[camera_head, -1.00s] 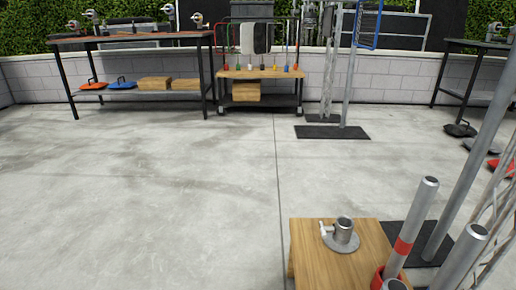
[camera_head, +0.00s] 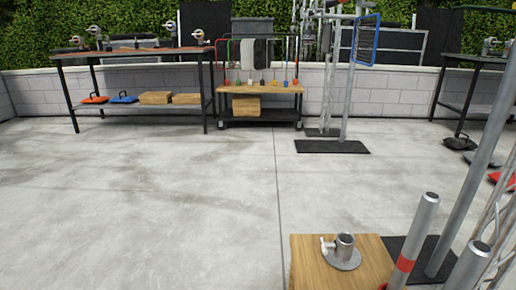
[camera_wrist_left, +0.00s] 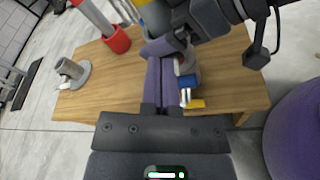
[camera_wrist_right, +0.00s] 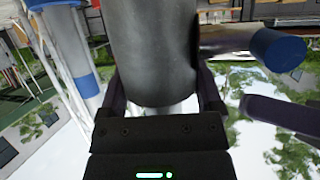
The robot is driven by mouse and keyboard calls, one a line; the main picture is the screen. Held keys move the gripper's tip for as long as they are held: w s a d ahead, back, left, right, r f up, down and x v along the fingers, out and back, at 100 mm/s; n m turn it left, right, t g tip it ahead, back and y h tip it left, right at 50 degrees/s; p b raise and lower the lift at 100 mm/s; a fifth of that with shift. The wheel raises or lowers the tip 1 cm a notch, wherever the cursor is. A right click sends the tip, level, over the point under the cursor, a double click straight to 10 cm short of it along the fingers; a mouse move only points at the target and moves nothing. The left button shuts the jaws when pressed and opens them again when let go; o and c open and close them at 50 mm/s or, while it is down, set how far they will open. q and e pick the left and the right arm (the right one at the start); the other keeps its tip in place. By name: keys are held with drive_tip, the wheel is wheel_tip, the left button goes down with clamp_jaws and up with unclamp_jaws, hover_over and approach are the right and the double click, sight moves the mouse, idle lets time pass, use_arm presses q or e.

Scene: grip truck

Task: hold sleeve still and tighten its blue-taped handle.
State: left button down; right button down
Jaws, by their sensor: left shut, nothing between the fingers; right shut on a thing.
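My right gripper (camera_wrist_right: 160,100) is shut on a dark grey cylindrical sleeve (camera_wrist_right: 152,50), which fills the space between its fingers in the right wrist view. A handle with a blue-taped end (camera_wrist_right: 278,49) sticks out from the sleeve to the right. My left gripper (camera_wrist_left: 160,55) is shut and empty, its purple fingers together. In the left wrist view, grey and blue parts (camera_wrist_left: 184,80) show just right of these fingers, partly hidden. A purple finger (camera_wrist_right: 285,115) also shows below the blue end in the right wrist view; contact cannot be told. Neither gripper shows in the head view.
A wooden-topped table (camera_head: 325,270) holds a flanged grey socket with a pale handle (camera_head: 343,250). A red-banded tube (camera_head: 412,243) and metal poles stand at right. A workbench (camera_head: 135,52) and cart (camera_head: 260,89) stand at the back. The floor between is clear.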

use_arm(q)
drive_tip(key=shift+f, duration=0.55)
idle(0.5)
drive_tip(key=shift+s+f, duration=0.15)
drive_tip(key=shift+s, duration=0.25)
idle(0.4)
drive_tip(key=shift+s+f, duration=0.5)
drive_tip(key=shift+s, duration=0.2)
drive_tip(key=f+v, duration=0.1)
drive_tip(key=v, duration=0.5)
idle(0.5)
